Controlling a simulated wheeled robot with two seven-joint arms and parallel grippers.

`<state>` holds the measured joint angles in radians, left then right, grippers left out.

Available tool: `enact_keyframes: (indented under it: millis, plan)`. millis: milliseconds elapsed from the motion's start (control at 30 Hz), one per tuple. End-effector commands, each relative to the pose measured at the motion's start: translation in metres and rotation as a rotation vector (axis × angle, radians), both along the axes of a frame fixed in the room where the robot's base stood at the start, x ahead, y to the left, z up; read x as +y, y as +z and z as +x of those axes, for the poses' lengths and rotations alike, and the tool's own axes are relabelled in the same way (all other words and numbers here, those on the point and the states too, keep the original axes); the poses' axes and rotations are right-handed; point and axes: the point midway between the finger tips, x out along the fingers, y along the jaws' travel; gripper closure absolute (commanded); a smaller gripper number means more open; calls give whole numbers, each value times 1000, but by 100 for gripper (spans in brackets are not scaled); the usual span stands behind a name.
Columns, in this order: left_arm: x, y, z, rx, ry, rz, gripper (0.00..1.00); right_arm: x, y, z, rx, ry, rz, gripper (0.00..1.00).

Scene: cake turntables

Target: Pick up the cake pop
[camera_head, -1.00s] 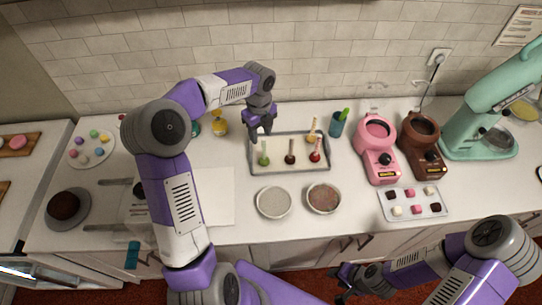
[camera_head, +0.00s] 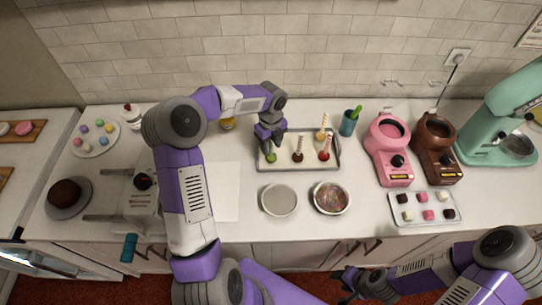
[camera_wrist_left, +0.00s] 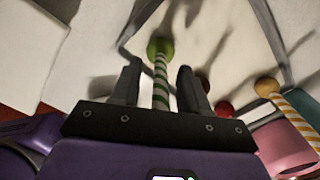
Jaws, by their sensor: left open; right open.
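A green cake pop (camera_head: 271,157) stands stick-up on the shallow tray (camera_head: 339,163); its head also shows in the left wrist view (camera_wrist_left: 160,47). Its green-and-white striped stick (camera_wrist_left: 160,88) runs between the two fingers of my left gripper (camera_wrist_left: 157,80), which is open around it. In the head view my left gripper (camera_head: 270,138) is right over the green pop and hides most of its stick. Brown (camera_head: 298,156), red (camera_head: 324,155) and tan (camera_head: 321,135) cake pops stand to its right on the same tray. My right gripper (camera_head: 347,284) is open and empty, low in front of the counter.
Two round bowls (camera_head: 279,200) (camera_head: 331,197) stand in front of the tray. A blue cup (camera_head: 348,123), pink melter (camera_head: 390,150), brown melter (camera_head: 433,148) and tray of sweets (camera_head: 425,208) are to the right. A white sheet (camera_head: 222,192) lies left.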

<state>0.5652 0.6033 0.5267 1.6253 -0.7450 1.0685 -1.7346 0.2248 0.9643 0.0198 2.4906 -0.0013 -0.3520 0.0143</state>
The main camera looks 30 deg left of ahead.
Motion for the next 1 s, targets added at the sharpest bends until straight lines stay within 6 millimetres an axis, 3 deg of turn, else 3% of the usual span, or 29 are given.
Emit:
enact_keyframes:
  millis: [133,433,833,1000]
  plan:
    - [0,1,0,0,1,1,57,0,0,0,0,0,0,57]
    - [0,1,0,0,1,1,100,0,0,0,0,0,0,57]
    - [0,2,0,-1,1,0,100,0,0,0,0,0,0,57]
    - [1,22,1,-6,3,3,100,0,3,0,0,0,0,57]
